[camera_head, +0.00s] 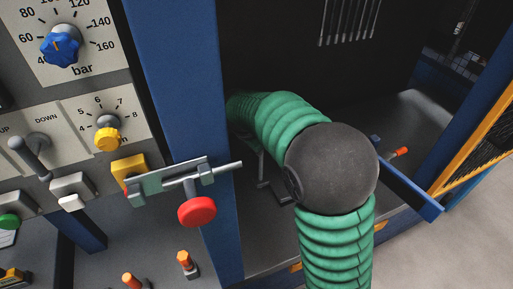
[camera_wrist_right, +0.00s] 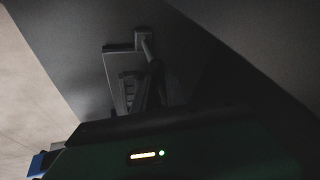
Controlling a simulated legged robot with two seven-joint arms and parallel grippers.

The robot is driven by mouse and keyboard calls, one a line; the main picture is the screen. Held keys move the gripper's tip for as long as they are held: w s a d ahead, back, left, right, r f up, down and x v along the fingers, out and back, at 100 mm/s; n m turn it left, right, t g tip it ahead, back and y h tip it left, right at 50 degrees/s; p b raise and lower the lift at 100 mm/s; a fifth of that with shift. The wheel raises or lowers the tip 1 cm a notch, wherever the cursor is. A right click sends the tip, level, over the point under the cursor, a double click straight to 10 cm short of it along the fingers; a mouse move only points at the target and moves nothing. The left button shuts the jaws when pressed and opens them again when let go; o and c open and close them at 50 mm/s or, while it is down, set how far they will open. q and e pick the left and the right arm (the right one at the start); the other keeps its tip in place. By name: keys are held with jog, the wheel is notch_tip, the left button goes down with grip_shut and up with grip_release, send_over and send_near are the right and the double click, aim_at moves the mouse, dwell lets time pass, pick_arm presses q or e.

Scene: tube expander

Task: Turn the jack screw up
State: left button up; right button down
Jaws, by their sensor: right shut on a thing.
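My right arm, in a green ribbed sleeve with a dark round elbow, reaches into the dark machine bay in the head view. It hides its own gripper and whatever is there. In the right wrist view, my right gripper (camera_wrist_right: 135,92) shows as dark finger parts above a housing with small lit lamps. It is shut on a dark part, which I take to be the jack screw. The picture is too dark to show the grip or the screw's outline clearly. My left gripper is in neither view.
A red-knobbed latch (camera_head: 197,211) sticks out beside the blue post (camera_head: 190,90), close to my right arm. The control panel (camera_head: 105,85) is at left. An orange-tipped handle (camera_head: 400,152) lies right of my elbow. A yellow-framed guard (camera_head: 480,130) stands at far right.

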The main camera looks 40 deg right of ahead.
jog(key=shift+w, duration=0.1)
dwell(0.3)
jog(key=c, duration=1.4)
grip_release()
jog(key=shift+o, duration=0.2)
jog(key=p+v, duration=0.2)
jog(key=v, duration=1)
jog(key=shift+f, duration=0.15)
